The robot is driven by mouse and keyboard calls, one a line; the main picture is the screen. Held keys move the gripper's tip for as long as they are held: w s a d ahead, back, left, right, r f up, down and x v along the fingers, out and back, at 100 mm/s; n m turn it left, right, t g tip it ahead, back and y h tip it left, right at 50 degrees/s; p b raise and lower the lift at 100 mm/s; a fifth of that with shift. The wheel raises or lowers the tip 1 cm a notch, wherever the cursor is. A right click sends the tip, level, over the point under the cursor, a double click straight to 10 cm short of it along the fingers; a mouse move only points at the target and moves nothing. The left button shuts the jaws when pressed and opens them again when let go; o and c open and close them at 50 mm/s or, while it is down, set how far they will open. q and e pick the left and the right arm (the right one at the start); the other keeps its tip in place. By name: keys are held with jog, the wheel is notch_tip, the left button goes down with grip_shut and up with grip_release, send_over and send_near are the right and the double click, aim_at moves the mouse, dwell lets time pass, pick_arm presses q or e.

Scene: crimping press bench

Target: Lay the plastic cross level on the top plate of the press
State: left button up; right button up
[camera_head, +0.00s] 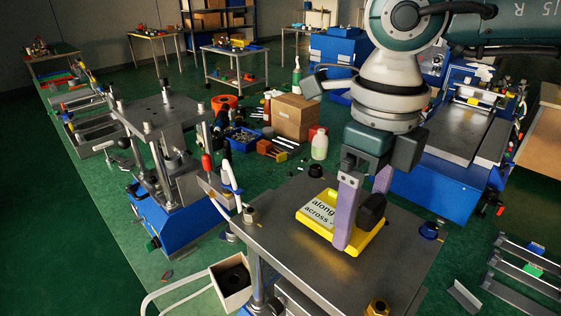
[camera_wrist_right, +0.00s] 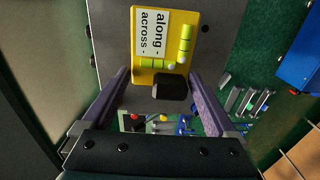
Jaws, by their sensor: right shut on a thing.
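The cross level is a yellow plastic block (camera_head: 314,216) with a white label reading "along" and "across" and a black knob (camera_head: 372,210). In the right wrist view the level (camera_wrist_right: 143,72) shows two yellow-green vials at right angles. My right gripper (camera_head: 361,228) has its purple fingers on opposite sides of the yellow block, shut on it, with the knob between them. The level is over the grey top plate (camera_head: 282,245) of the near press and looks about flat; I cannot tell whether it touches. My left gripper is not in view.
A blue-based fitting (camera_head: 429,231) and a brass nut (camera_head: 377,308) stand at the plate's right and front corners. An open box (camera_head: 232,279) stands beside the press. The plate's left part is clear.

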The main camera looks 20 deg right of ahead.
jog(key=shift+f, duration=0.5)
jog(key=shift+w+r, duration=0.1)
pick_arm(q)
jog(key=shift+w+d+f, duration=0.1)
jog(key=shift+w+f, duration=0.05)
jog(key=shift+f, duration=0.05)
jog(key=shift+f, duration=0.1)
pick_arm(e)
jog(key=shift+f, duration=0.25)
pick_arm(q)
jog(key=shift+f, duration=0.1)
pick_arm(e)
jog(key=o, duration=1.1)
jog(key=shift+r, duration=0.1)
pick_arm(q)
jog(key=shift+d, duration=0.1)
